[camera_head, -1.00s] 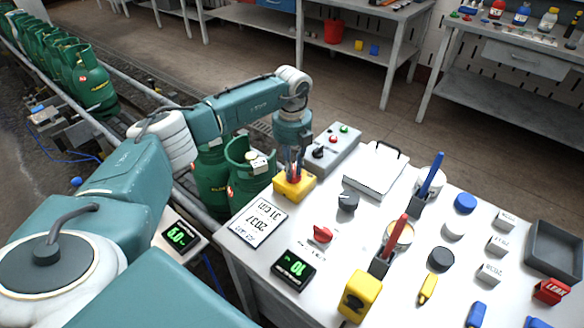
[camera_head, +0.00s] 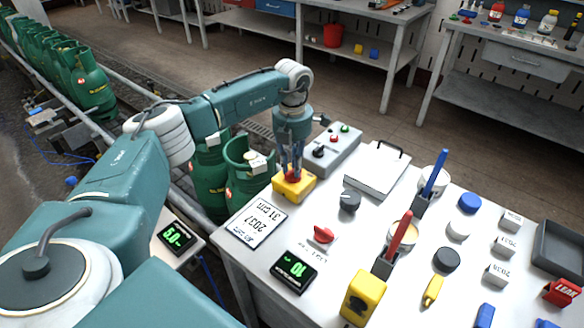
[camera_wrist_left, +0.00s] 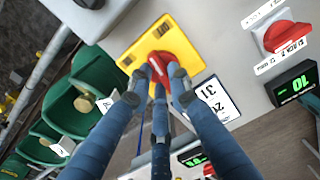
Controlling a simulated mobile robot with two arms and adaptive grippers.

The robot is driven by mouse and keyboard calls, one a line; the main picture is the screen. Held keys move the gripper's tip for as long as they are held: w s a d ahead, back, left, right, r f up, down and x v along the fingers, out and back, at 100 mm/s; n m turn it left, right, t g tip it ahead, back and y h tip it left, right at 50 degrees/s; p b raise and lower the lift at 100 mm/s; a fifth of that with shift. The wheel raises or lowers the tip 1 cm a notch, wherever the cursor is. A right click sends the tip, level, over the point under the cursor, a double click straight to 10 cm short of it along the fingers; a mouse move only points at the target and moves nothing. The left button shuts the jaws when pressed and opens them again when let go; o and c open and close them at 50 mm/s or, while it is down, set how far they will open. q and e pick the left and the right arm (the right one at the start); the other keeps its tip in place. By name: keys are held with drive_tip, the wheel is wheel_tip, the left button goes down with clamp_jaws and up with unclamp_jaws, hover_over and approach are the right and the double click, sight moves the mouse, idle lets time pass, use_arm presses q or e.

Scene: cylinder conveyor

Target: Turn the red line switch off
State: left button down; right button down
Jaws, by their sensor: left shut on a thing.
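A red switch handle (camera_head: 292,177) sits on a yellow base (camera_head: 297,190) at the left back edge of the white table. My left gripper (camera_head: 291,170) points down over it, with its fingers shut on the handle. The wrist view shows the red handle (camera_wrist_left: 166,62) on the yellow plate (camera_wrist_left: 138,62), with the blue fingertips (camera_wrist_left: 157,82) closed around its near part. The fingers partly hide the handle. A second red rotary knob (camera_head: 321,234) stands apart on the table beside printed labels; it also shows in the wrist view (camera_wrist_left: 286,37). My right gripper is not in view.
Close by are a grey control box (camera_head: 333,150), a black knob (camera_head: 350,201), a date card (camera_head: 257,222) and a green-lit display (camera_head: 294,271). Green gas cylinders (camera_head: 245,182) stand just left of the table. Tools and caps crowd the right side.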

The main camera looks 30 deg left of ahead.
sight(293, 169)
use_arm(q)
drive_tip(key=m, duration=0.3)
drive_tip(key=shift+w+m+b, duration=0.15)
drive_tip(key=shift+m+b, duration=0.15)
drive_tip(key=shift+b, duration=0.1)
drive_tip(key=shift+d+m+b, duration=0.1)
drive_tip(key=shift+m+b, duration=0.2)
drive_tip(key=shift+m, duration=1.4)
drive_tip(key=shift+r, duration=0.1)
drive_tip(key=c, duration=1.6)
unclamp_jaws()
wheel_tip(293, 169, up, 12)
drive_tip(key=shift+f, duration=0.1)
